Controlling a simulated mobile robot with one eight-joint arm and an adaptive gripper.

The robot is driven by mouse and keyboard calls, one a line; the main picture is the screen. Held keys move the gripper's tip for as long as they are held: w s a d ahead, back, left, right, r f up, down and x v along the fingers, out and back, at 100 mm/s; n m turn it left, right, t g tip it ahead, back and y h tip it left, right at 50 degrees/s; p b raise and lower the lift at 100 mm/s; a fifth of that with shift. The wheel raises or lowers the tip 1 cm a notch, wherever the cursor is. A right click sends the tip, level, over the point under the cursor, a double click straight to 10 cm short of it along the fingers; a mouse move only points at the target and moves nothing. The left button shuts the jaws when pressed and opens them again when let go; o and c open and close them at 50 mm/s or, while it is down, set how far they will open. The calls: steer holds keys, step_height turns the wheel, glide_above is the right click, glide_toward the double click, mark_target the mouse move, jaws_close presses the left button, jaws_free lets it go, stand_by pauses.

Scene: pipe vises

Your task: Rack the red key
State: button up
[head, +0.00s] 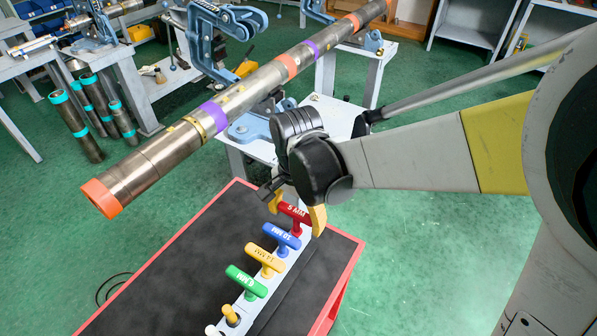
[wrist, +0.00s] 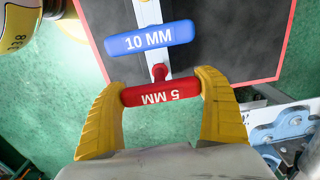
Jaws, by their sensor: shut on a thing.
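The red key (head: 295,213) has a T-shaped handle marked "5 MM". It is at the far end of a row of coloured keys along a light rack strip (head: 262,292). In the wrist view the red key (wrist: 160,92) lies between the yellow fingers of my gripper (wrist: 161,95), which touch both ends of its handle. In the head view my gripper (head: 297,212) is shut on the handle at the rack's far end. The red key's shaft points toward the strip; its lower end is hidden, so I cannot tell how deep it sits.
A blue "10 MM" key (head: 282,238) is right beside the red one, then yellow (head: 266,259) and green (head: 246,281) keys. The black-topped cart (head: 185,275) has a red rim. A long pipe (head: 240,98) in a vise passes close behind my gripper.

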steer(key=shift+f+b, duration=0.5)
steer(key=shift+f, duration=0.1)
stand_by(0.8)
steer(key=o, duration=1.2)
steer(key=shift+o, duration=0.2)
step_height(320, 180, up, 12)
steer(key=shift+d, duration=0.15)
steer(key=s+d+n+t, duration=0.3)
steer(key=d, duration=0.7)
steer(key=s+d+n+t, duration=0.3)
steer(key=s+d+t, duration=0.1)
steer(key=d, duration=0.6)
steer(key=shift+d, duration=0.35)
